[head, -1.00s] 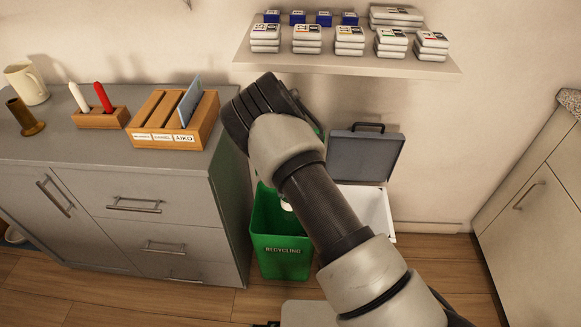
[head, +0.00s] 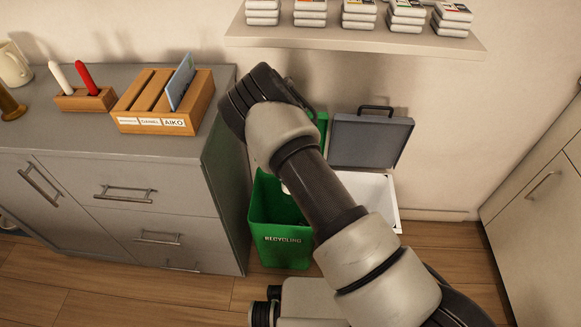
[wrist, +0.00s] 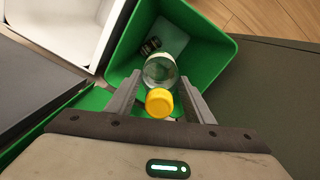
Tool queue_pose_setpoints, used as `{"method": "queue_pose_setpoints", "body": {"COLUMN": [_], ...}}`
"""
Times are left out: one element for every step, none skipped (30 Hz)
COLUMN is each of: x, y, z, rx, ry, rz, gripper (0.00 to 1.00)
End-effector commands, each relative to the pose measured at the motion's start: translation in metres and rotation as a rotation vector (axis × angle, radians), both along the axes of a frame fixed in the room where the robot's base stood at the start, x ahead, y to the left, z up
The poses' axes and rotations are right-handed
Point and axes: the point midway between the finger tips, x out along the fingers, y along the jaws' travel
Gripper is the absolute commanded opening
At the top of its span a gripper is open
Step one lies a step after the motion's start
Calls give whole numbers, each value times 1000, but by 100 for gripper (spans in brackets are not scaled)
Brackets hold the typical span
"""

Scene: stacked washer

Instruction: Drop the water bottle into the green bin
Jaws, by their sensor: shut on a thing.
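The water bottle (wrist: 160,72) is clear with a yellow cap (wrist: 159,102). In the wrist view my gripper (wrist: 160,98) is shut on it near the cap, with one finger on each side. The bottle points down into the mouth of the green bin (wrist: 218,62), which also shows in the head view (head: 280,238) with the word RECYCLING on its front. In the head view my arm hides the gripper and nearly all of the bottle. How deep the bottle hangs in the bin is hard to tell.
A white bin (head: 378,190) with its grey lid (head: 370,140) open stands to the right of the green bin. A grey cabinet (head: 225,205) is close on the left, and a shelf with small boxes (head: 350,38) is above. Something small and dark (wrist: 151,45) lies inside the green bin.

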Motion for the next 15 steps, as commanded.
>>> {"method": "queue_pose_setpoints", "body": {"x": [0, 0, 0, 0, 0, 0, 0, 0, 0, 0, 0, 0, 0, 0, 0], "y": [0, 0, 0, 0, 0, 0, 0, 0, 0, 0, 0, 0, 0, 0, 0], "z": [-3, -3, -3, -3, -2, -2, -2, -2, -2, -2, -2, -2, -2, -2, -2], "rx": [-1, -1, -1, 0, 0, 0, 0, 0, 0, 0, 0, 0, 0, 0, 0], "ry": [-1, -1, -1, -1, -1, -1, -1, -1, -1, -1, -1, -1, -1, -1, -1], "rz": [1, 1, 1, 1, 1, 1, 1, 1, 1, 1, 1, 1, 1, 1, 1], "gripper": [16, 16, 16, 16, 16, 16, 16, 16, 51, 56, 61, 68, 70, 70, 70]}}
